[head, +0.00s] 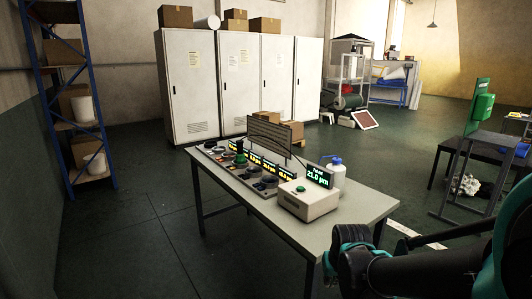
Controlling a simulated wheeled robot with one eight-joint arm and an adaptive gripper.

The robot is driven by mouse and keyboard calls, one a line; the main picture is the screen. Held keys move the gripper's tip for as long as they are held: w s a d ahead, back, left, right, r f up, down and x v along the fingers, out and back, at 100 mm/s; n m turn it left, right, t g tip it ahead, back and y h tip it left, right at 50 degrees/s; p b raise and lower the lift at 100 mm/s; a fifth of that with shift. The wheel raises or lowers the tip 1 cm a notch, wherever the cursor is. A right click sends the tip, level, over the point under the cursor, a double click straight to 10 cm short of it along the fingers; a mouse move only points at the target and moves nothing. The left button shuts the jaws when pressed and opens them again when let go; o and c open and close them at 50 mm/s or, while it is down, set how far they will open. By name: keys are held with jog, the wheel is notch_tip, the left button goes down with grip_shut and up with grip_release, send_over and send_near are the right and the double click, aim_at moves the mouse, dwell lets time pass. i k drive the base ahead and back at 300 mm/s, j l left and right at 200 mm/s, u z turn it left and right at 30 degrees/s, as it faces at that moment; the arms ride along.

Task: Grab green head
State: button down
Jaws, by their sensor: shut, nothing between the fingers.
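A green rounded head (240,160) stands up from the control panel (222,164) on the grey table. It is small in the head view, and its exact shape is hard to tell. A second green piece, a small round button (301,188), sits on top of the white box (306,203) nearer the front of the table. Part of my dark arm with teal bands fills the lower right, apart from the green head. I cannot make out my gripper's fingers.
The table (352,208) also bears a lit green readout (318,176), a white bottle with a blue cap (337,173) and an upright dark slatted panel (269,134). White cabinets (190,85) stand behind. Another table (468,152) is at right. The left floor is clear.

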aim_at(241, 158)
jog(key=i+j, duration=0.2)
jog(key=j, duration=0.15)
jog(key=i+j+z, duration=0.1)
jog(key=i+j, duration=0.35)
jog(key=j, duration=0.25)
jog(key=i+j+z, duration=0.1)
jog(key=j, duration=0.25)
jog(key=i+j, duration=0.3)
jog(key=i+j+z, duration=0.1)
jog(key=i+j, duration=0.2)
